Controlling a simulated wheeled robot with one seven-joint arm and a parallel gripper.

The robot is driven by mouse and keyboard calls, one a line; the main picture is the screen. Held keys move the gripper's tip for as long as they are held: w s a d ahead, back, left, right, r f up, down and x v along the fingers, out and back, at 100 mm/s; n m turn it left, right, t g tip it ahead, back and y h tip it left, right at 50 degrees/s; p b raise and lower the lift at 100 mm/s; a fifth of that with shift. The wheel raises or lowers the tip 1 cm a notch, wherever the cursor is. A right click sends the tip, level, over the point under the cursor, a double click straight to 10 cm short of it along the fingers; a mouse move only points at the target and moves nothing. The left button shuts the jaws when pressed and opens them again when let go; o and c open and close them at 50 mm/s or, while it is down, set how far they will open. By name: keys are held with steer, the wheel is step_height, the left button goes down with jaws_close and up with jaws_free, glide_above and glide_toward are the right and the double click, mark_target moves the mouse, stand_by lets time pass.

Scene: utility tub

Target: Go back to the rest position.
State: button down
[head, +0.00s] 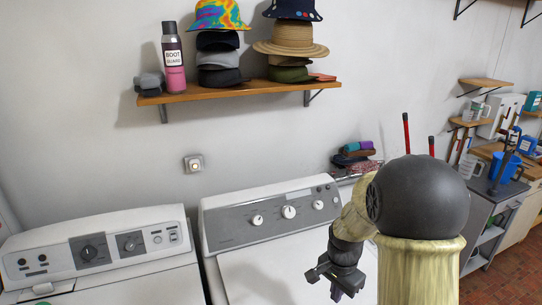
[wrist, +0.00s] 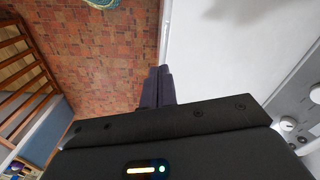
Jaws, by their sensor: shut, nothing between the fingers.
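My gripper (head: 336,292) hangs at the end of my arm in the lower right of the head view, in front of the right-hand white machine (head: 262,262). In the wrist view my gripper's dark fingers (wrist: 158,72) are together with nothing between them. Below the fingers in that view are the brick-tiled floor (wrist: 100,50) and the white machine's top edge (wrist: 225,60). The gripper looks clear of the machine, but the exact gap cannot be told.
A second white machine (head: 100,245) stands at the left. A wall shelf (head: 235,91) holds stacked hats and a pink spray can (head: 173,60). A grey cabinet (head: 492,205) with blue jugs stands at the right. A wooden rack (wrist: 22,70) shows in the wrist view.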

steer(key=s+a+r+n+t, duration=0.1)
steer(key=s+r+n, duration=0.1)
steer(key=s+n, duration=0.3)
steer(key=s+a+r+n+t, duration=0.1)
steer(key=s+r+n, duration=0.1)
steer(key=s+n, duration=0.3)
steer(key=shift+s+a+r, duration=0.25)
steer(key=shift+s+r, duration=0.1)
steer(key=shift+s, duration=0.45)
